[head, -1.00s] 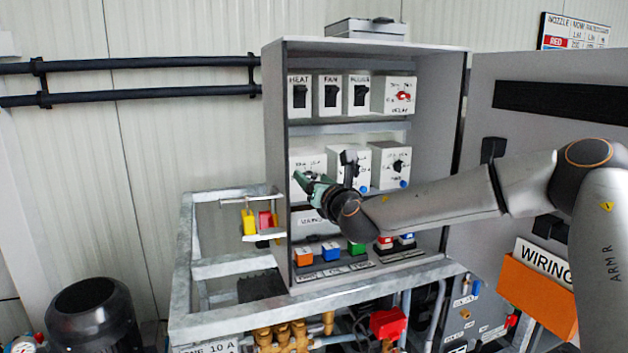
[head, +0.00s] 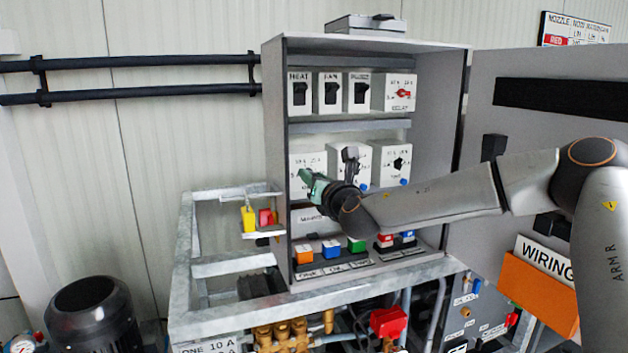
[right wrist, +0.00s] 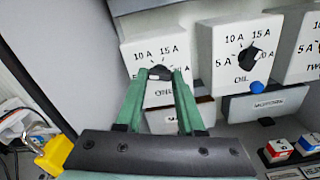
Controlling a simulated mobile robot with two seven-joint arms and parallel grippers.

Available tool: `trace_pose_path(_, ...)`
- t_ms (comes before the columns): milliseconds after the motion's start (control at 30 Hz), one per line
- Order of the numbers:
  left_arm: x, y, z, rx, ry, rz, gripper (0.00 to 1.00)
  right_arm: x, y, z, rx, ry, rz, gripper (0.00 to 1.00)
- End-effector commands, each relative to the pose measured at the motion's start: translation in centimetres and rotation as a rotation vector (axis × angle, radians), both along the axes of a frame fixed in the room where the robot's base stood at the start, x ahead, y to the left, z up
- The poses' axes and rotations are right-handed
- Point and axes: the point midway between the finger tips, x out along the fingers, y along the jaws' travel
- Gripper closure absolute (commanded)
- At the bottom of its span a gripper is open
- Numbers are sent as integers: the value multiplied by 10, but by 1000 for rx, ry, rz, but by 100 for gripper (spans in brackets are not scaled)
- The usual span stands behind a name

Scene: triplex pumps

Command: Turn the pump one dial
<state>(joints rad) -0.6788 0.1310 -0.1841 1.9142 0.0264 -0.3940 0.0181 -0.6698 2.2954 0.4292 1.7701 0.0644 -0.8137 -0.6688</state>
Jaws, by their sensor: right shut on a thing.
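The pump one dial is a black knob (right wrist: 160,73) on the leftmost white box (head: 309,160) of the cabinet's middle row. In the right wrist view, the box's printed 10 A and 15 A marks show above the knob and its label below. My right gripper (head: 303,179), with green fingers, reaches into the cabinet from the right. In the right wrist view, its fingertips (right wrist: 159,74) are shut on the knob, one on each side. In the head view the gripper hides the knob. My left gripper is not in view.
The oil dial box (right wrist: 240,50) stands just right of the gripper, with a blue button below its knob. Coloured push buttons (head: 331,250) line the cabinet floor. The cabinet's left wall (head: 275,170) is close to the gripper. A yellow padlock (head: 249,219) hangs outside it.

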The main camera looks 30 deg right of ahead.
Motion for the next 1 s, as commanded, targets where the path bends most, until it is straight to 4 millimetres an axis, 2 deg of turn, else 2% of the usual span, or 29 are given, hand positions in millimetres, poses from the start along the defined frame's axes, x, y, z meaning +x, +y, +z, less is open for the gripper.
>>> trace_pose_path(267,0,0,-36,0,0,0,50,0,0,-6,156,-41,0,100)
trace_pose_path(600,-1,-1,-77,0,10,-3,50,0,0,-5,450,-109,1,100)
trace_pose_path(733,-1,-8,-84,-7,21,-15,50,0,0,-4,556,-135,-1,100)
trace_pose_path(1000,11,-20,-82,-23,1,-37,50,0,0,-3,722,-172,0,100)
